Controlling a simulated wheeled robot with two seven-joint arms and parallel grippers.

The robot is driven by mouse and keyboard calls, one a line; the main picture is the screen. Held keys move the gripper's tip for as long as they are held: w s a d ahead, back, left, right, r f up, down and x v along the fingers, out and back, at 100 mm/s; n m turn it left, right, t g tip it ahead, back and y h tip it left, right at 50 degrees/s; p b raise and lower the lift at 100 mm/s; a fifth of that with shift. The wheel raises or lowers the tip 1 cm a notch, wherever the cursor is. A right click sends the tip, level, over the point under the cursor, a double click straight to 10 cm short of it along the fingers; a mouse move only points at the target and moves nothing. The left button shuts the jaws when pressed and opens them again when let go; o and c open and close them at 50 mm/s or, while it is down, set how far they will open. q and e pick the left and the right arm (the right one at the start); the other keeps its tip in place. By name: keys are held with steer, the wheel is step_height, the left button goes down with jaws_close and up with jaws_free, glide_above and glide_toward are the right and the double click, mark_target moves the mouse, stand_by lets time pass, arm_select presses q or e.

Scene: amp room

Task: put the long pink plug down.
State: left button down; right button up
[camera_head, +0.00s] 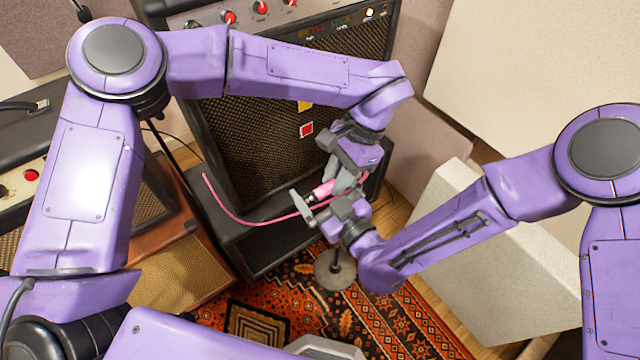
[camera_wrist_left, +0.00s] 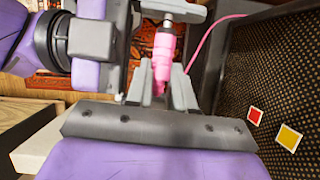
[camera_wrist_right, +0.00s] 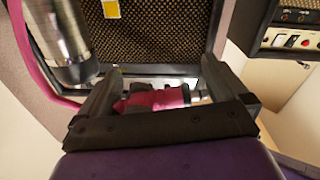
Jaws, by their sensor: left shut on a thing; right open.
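The pink plug (camera_head: 323,189) is held in front of the dark amp cabinet, above the rug. My left gripper (camera_head: 338,182) is shut on it; in the left wrist view the plug (camera_wrist_left: 162,66) stands between the two grey fingers (camera_wrist_left: 162,92). My right gripper (camera_head: 322,202) is open, close beside the left one. In the right wrist view the pink plug (camera_wrist_right: 158,98) shows between its spread fingers (camera_wrist_right: 160,88); I cannot tell whether they touch it. A pink cable (camera_head: 235,216) curves away to the left.
The tall amp cabinet (camera_head: 240,135) stands behind, on a black base (camera_head: 272,243). A round grey stand base (camera_head: 335,269) rests on the patterned rug (camera_head: 290,312). A brown amp (camera_head: 178,280) is at left; a pale panel (camera_head: 500,270) is at right. A silver cylinder (camera_wrist_right: 58,38) shows close in the right wrist view.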

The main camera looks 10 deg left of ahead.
steer(key=shift+w+a, duration=0.15)
steer(key=shift+a, duration=0.05)
steer(key=c, duration=0.7)
arm_select(q)
steer(key=c, duration=0.9)
jaws_free()
